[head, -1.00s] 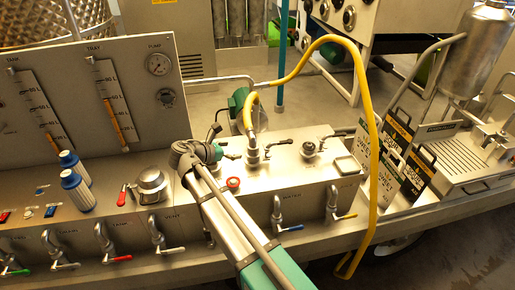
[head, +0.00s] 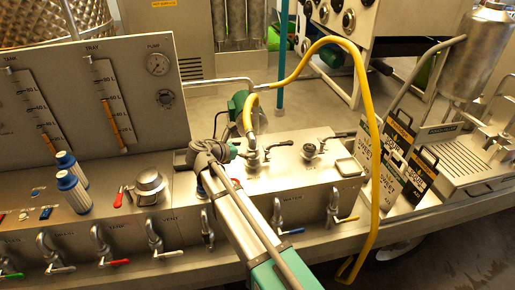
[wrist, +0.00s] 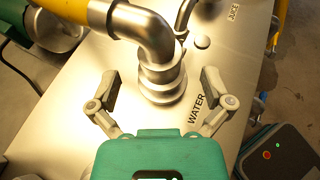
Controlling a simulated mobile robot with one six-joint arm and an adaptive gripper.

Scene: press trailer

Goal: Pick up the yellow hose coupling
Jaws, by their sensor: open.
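The yellow hose (head: 371,130) arches over the steel bench and ends at a metal elbow coupling (head: 251,139) standing upright on the bench top. In the wrist view the coupling (wrist: 160,65) is a shiny elbow on a round stepped collar, with the yellow hose (wrist: 65,8) entering from the upper left. My gripper (wrist: 162,86) is open, one finger on each side of the collar, with visible space between fingers and metal. In the head view my gripper (head: 232,151) is just left of the coupling, partly hidden by my arm.
A lever valve (head: 310,150) stands right of the coupling. The gauge panel (head: 88,95) and blue-capped bottles (head: 72,185) are left. Taps, including the blue-handled one (head: 281,217), line the front.

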